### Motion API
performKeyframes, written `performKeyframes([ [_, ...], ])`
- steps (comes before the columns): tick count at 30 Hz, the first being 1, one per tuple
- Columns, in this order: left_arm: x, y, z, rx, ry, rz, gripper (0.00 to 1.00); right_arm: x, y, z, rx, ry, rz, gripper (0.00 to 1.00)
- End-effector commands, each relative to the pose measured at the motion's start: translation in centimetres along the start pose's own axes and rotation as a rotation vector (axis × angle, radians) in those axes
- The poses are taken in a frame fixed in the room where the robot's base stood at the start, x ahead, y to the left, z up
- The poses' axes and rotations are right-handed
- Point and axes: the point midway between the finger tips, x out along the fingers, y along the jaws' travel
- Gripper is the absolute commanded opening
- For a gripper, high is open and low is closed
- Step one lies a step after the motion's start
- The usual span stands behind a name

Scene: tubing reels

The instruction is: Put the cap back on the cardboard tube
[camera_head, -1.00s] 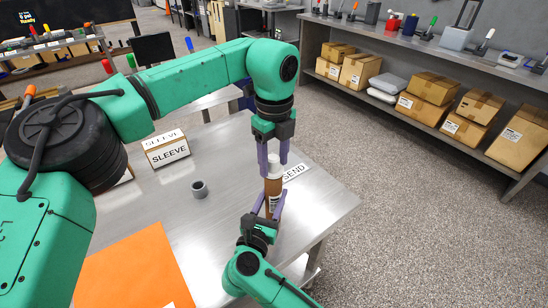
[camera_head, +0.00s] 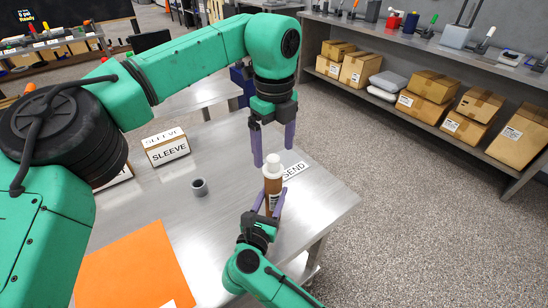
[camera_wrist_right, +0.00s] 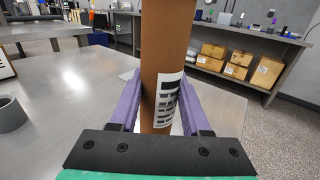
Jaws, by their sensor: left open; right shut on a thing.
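The brown cardboard tube (camera_head: 273,188) stands upright, held over the near right part of the table. A white cap (camera_head: 272,169) with a narrower knob sits on its top end. My right gripper (camera_head: 270,197) is shut on the tube below the cap. In the right wrist view the tube (camera_wrist_right: 165,60) runs up between the purple fingers, with a printed label facing the camera; its top is out of that frame. My left gripper (camera_head: 273,157) points down, open and empty, its fingers apart on either side of the cap's knob or just above it.
A SLEEVE sign (camera_head: 167,149) stands at the back left of the table, and a SEND sign (camera_head: 294,172) is behind the tube. A small grey ring (camera_head: 199,187) and an orange sheet (camera_head: 135,268) lie to the left. The table (camera_head: 225,220) between is clear.

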Motion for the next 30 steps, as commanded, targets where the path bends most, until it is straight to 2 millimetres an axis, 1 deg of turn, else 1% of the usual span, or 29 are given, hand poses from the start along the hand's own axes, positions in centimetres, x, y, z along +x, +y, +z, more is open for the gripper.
performKeyframes([
  [1, -1.3, -0.1, 0.0, -0.001, -0.002, -0.004, 0.94, 0.0, 0.0, -0.1, -0.001, 0.002, 0.000, 0.00],
  [3, -3.0, -0.1, 0.0, -0.002, -0.003, -0.004, 0.94, 0.0, 0.0, -0.1, -0.001, 0.002, 0.000, 0.00],
  [6, -5.3, 0.0, -0.1, -0.001, -0.002, -0.003, 0.94, 0.0, 0.0, -0.1, -0.001, 0.002, 0.000, 0.00],
  [9, -6.9, -0.1, 0.0, -0.002, -0.003, -0.002, 0.94, 0.0, 0.0, -0.1, -0.001, 0.002, 0.000, 0.00],
  [13, -8.0, 0.0, 0.0, 0.000, -0.001, 0.000, 0.94, 0.0, 0.0, -0.1, -0.001, 0.002, 0.000, 0.00],
  [20, -8.1, 0.0, 0.0, 0.000, 0.000, 0.000, 0.94, 0.0, 0.0, -0.1, -0.001, 0.002, 0.000, 0.00],
  [21, -8.1, 0.0, 0.0, 0.000, 0.000, 0.000, 0.94, 0.0, 0.0, -0.1, -0.001, 0.002, 0.000, 0.55],
  [23, -8.1, 0.0, 0.0, 0.000, -0.001, 0.000, 0.94, 0.0, 0.0, -0.1, -0.001, 0.002, 0.000, 0.78],
  [24, -8.1, 0.0, 0.0, 0.000, -0.001, 0.000, 0.94, 0.0, 0.0, -0.1, -0.001, 0.002, 0.000, 0.82],
  [30, -8.1, 0.0, 0.0, 0.000, -0.001, 0.000, 0.94, 0.0, 0.0, 0.0, 0.000, 0.001, 0.000, 0.82],
])
